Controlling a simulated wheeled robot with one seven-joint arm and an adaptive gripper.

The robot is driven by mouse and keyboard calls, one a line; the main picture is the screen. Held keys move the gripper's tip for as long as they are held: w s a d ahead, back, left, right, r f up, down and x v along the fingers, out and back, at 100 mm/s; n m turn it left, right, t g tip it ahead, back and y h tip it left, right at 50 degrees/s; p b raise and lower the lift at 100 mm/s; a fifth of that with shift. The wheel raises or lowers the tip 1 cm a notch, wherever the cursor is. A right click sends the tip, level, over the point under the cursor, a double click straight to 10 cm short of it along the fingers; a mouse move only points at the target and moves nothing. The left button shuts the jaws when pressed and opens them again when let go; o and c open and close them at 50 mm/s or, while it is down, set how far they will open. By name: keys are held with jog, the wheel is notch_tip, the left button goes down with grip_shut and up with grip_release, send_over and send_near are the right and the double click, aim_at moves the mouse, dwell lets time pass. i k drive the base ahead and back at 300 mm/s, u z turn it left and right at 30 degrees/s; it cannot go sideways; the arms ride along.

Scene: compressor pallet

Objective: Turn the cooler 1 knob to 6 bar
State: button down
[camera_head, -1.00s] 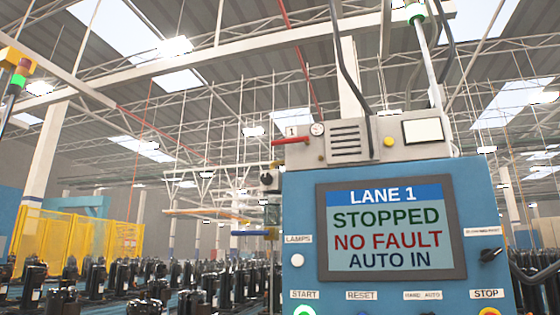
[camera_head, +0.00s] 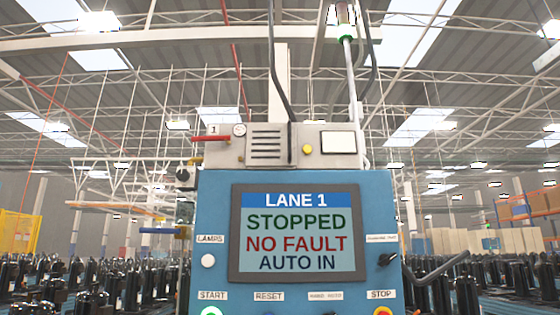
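A black rotary switch (camera_head: 387,259) is on the cabinet's right side. My gripper is not in view.
The cabinet screen (camera_head: 299,232) reads LANE 1, STOPPED, NO FAULT, AUTO IN. START (camera_head: 211,312) and STOP (camera_head: 383,312) buttons are at the lower edge. Rows of black compressors (camera_head: 75,280) stand on both sides. A yellow fence (camera_head: 17,230) is at far left.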

aim_at(183, 175)
jog(key=u, duration=1.25)
jog(key=i, duration=0.4)
jog(key=z, duration=1.1)
